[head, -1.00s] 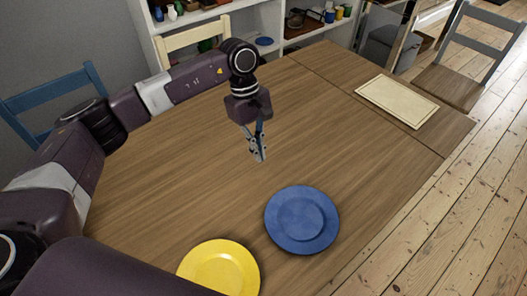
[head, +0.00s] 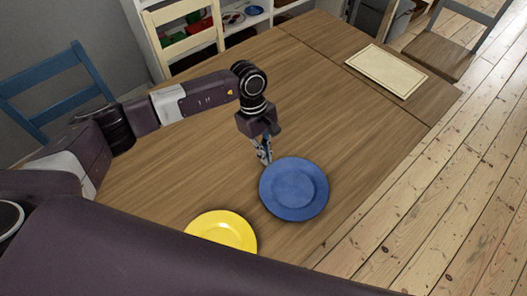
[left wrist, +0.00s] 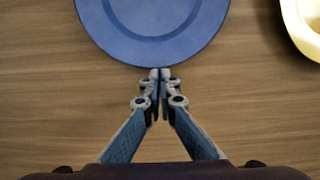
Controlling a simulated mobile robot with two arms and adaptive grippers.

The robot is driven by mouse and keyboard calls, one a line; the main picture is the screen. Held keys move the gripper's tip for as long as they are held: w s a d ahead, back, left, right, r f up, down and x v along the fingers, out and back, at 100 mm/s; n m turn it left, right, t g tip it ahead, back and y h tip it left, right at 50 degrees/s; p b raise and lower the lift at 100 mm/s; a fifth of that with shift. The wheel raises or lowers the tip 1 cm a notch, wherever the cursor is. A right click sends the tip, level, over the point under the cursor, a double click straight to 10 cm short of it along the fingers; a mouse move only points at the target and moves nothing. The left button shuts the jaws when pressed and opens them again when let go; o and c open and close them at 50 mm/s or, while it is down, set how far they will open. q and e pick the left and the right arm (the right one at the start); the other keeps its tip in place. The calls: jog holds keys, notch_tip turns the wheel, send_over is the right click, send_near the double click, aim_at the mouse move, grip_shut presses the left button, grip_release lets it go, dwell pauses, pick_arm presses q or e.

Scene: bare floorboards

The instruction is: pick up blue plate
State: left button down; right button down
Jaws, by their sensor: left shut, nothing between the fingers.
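The blue plate (head: 294,189) lies flat on the wooden table in the head view. It also fills the top middle of the left wrist view (left wrist: 152,22). My left gripper (head: 266,160) is at the plate's far left edge, pointing down. In the left wrist view its fingertips (left wrist: 160,73) are together, right at the plate's rim, with nothing between them. I cannot tell whether the tips touch the rim. My right gripper is not in view.
A yellow plate (head: 222,230) lies left of the blue plate, and its rim shows in the left wrist view (left wrist: 304,28). A cutting board (head: 386,71) lies at the table's far right. Chairs and a shelf stand beyond the table. The middle of the table (head: 330,115) is clear.

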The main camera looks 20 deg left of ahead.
aim_at(293, 191)
pick_arm(q)
jog(key=s+d+b, duration=0.1)
jog(key=s+d, duration=0.1)
jog(key=d, duration=0.1)
jog(key=s+d+b, duration=0.1)
jog(key=s+d, duration=0.1)
jog(key=d, duration=0.1)
jog(key=s+d+b, duration=0.1)
jog(key=s+d, duration=0.1)
jog(key=d, duration=0.1)
jog(key=shift+s+d+f, duration=0.1)
jog(key=shift+s+d, duration=0.15)
jog(key=shift+b, duration=0.3)
